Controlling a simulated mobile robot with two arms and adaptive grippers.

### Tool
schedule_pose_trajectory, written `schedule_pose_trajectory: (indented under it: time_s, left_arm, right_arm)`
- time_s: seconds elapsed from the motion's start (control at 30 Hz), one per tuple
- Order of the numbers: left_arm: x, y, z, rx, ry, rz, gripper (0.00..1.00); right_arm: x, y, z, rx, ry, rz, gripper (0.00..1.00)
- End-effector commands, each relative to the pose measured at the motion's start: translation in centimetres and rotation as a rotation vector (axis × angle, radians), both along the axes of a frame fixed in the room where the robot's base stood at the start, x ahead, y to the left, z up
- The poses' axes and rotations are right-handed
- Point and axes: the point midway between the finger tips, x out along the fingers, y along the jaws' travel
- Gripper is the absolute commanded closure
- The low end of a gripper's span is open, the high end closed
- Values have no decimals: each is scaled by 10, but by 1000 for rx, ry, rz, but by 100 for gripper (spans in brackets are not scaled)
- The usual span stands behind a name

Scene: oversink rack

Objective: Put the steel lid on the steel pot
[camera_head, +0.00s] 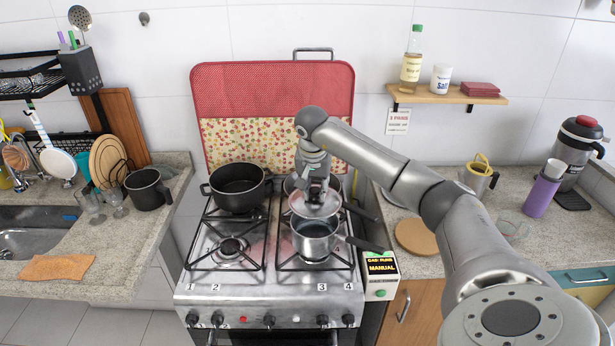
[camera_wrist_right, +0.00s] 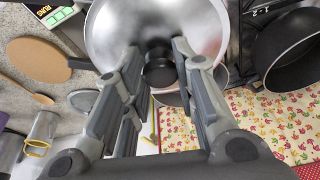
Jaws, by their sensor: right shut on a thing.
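The steel lid (camera_head: 310,209) hangs above the stove, over the back part of the steel pot (camera_head: 315,246), which stands on the front right burner with its handle to the right. The pot's open top shows in front of the lid, and they look apart. My right gripper (camera_head: 317,184) is above the lid, shut on its black knob. The right wrist view shows the lid (camera_wrist_right: 120,25) beyond the fingers, with the knob (camera_wrist_right: 158,68) between them; the lid hides most of what lies below. My left gripper is not in view.
A black pot (camera_head: 238,190) stands on the back left burner. A pan, partly hidden by my gripper, stands behind the steel pot, its handle (camera_head: 360,211) pointing right. The front left burner (camera_head: 232,246) is empty. A round board (camera_head: 417,237) lies on the right counter.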

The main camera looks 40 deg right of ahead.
Motion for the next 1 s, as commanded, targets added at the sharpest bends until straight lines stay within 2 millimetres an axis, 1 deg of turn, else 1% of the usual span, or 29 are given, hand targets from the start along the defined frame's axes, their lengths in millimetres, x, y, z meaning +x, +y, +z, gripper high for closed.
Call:
schedule_pose_trajectory:
  time_s: [0.27, 0.57, 0.8, 1.0]
  left_arm:
    - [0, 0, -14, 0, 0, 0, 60]
    - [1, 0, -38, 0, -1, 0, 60]
    - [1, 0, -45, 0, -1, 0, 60]
    - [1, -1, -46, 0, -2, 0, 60]
  right_arm:
    - [0, 0, -16, 1, 0, 0, 100]
    - [0, 1, -46, 1, 0, 0, 100]
    - [0, 0, -60, 0, -2, -1, 100]
    - [0, 0, -63, 0, -2, -1, 100]
